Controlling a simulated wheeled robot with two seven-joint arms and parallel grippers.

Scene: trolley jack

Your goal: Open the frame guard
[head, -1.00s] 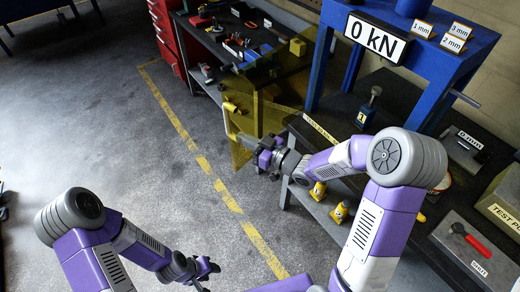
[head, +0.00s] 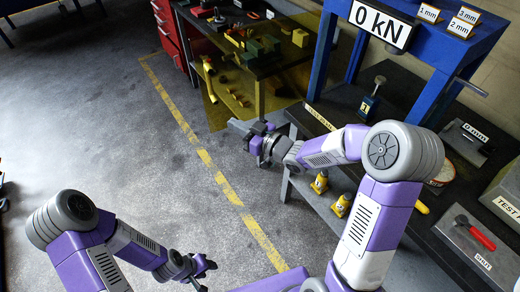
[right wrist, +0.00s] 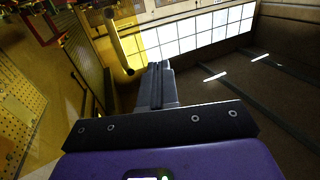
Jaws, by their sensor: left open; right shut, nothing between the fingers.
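The frame guard (head: 277,72) is a see-through yellow panel to the left of the blue press frame, standing out over the floor and in front of the back bench. Its yellow bar handle (head: 208,80) is at the guard's left side and also shows in the right wrist view (right wrist: 119,42). My right gripper (head: 238,127) is shut and empty, below and to the right of the handle, apart from it. Its closed fingers (right wrist: 155,82) show in the right wrist view, with the handle just beyond to the left. My left gripper (head: 204,272) is open and empty, low over the floor.
The blue press frame (head: 340,60) carries a 0 kN sign (head: 380,21). A dark bench (head: 320,115) stands under it, right of my right gripper. A red drawer cabinet (head: 170,35) and a bench with tools stand behind.

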